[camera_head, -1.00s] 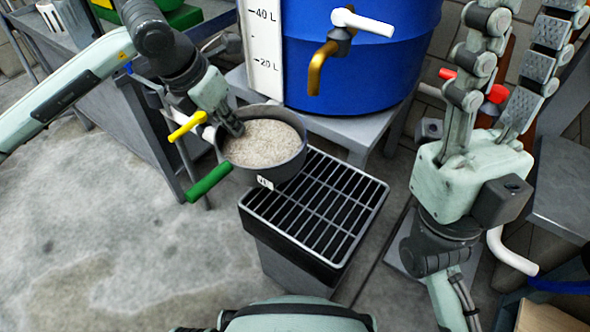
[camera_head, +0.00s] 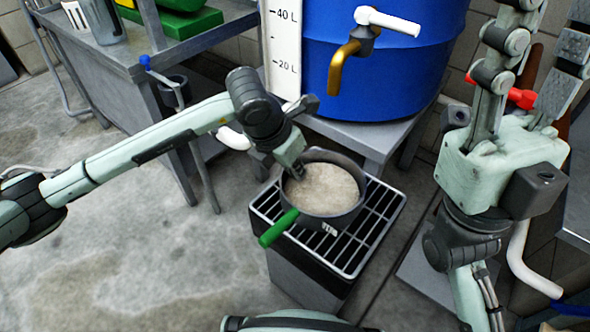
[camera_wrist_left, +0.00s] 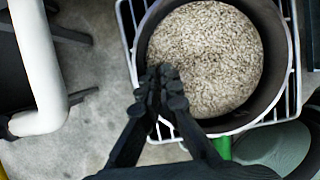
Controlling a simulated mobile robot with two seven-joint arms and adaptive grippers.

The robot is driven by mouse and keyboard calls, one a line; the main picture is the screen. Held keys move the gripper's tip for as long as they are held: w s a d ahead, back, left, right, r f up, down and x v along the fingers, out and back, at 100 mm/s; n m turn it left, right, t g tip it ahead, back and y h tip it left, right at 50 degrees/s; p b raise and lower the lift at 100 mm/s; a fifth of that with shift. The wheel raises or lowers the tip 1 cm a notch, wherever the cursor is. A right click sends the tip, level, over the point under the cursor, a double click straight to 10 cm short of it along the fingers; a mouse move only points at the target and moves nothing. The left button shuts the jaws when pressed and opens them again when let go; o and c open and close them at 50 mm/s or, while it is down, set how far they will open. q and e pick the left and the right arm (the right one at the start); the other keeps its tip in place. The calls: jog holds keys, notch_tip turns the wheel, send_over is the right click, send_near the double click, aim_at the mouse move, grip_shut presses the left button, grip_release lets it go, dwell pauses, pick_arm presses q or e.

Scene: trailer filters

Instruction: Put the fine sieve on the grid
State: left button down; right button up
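The fine sieve (camera_head: 325,190) is a dark round pan with a green handle (camera_head: 278,228), filled with pale grain-like material. It is over the metal grid (camera_head: 385,215), covering its middle; whether it rests on the bars or hovers slightly above them, I cannot tell. My left gripper (camera_head: 297,170) is shut on the sieve's rim at its left side. The left wrist view shows the fingers (camera_wrist_left: 162,85) pinching the rim, with the sieve (camera_wrist_left: 262,50) over the grid (camera_wrist_left: 293,100). My right gripper (camera_head: 530,65) is empty, its fingers spread and pointing up, right of the grid.
A blue barrel (camera_head: 385,75) with a brass tap (camera_head: 345,65) stands on a grey stand (camera_head: 375,137) behind the grid. A grey table (camera_head: 130,60) with a green item (camera_head: 185,22) is at back left. The floor at left is clear.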

pick_arm(q)
jog(key=c, duration=1.7)
grip_release()
